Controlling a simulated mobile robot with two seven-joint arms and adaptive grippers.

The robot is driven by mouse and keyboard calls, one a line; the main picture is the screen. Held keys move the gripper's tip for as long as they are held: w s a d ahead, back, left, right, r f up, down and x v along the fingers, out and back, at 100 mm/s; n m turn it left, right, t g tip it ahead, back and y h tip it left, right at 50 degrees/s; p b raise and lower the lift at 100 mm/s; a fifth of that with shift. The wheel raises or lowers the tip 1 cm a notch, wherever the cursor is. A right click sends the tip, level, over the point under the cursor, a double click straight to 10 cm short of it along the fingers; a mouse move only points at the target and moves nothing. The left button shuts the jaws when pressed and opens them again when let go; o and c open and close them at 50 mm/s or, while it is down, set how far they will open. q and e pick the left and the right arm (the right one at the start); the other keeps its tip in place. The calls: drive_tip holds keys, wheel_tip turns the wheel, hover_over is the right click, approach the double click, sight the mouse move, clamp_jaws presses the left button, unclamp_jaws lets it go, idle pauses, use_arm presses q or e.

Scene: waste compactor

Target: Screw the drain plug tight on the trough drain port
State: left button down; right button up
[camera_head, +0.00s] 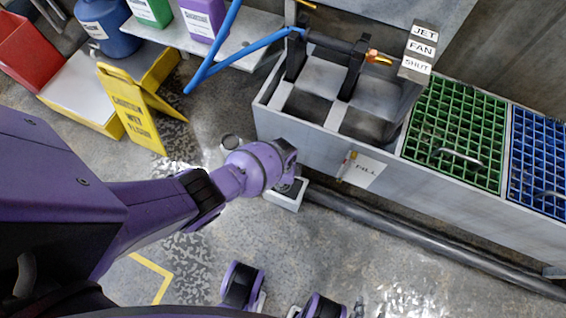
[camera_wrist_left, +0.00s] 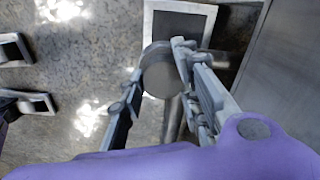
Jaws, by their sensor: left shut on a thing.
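The trough (camera_head: 305,124) is a long grey box across the right of the head view, with its near left corner beside my left gripper. My left gripper, low beside that corner, is mostly hidden by my wrist there. In the left wrist view my left gripper (camera_wrist_left: 159,68) has its fingers shut on a round grey disc, which looks like the drain plug (camera_wrist_left: 158,78). A grey cylindrical piece (camera_wrist_left: 172,120) shows below the disc between the fingers. The drain port is not clearly visible, so I cannot tell whether the plug is seated. My right gripper is out of view.
A dark pipe (camera_head: 420,240) runs along the trough's foot. A white-framed dark square (camera_wrist_left: 180,22) lies beneath the gripper. A grey round object (camera_head: 232,142) is left of my wrist. A yellow floor sign (camera_head: 135,108) stands farther left. Green grating (camera_head: 455,130) covers part of the trough.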

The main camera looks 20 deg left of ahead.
use_arm(q)
drive_tip(key=shift+s+a+f+m, duration=0.1)
drive_tip(key=shift+s+a+m, duration=0.1)
drive_tip(key=shift+a+m, duration=0.3)
drive_tip(key=shift+s+a+f+m, duration=0.1)
drive_tip(key=shift+s+a+m, duration=0.1)
drive_tip(key=shift+m, duration=0.5)
drive_tip(key=c, duration=1.2)
unclamp_jaws()
drive_tip(key=shift+w+d+r, duration=0.1)
drive_tip(key=shift+w+d, duration=0.05)
drive_tip(key=shift+d, duration=0.05)
drive_tip(key=shift+w+d, duration=0.15)
drive_tip(key=shift+d, duration=0.1)
drive_tip(key=shift+c, duration=0.5)
drive_tip(key=shift+r, duration=0.1)
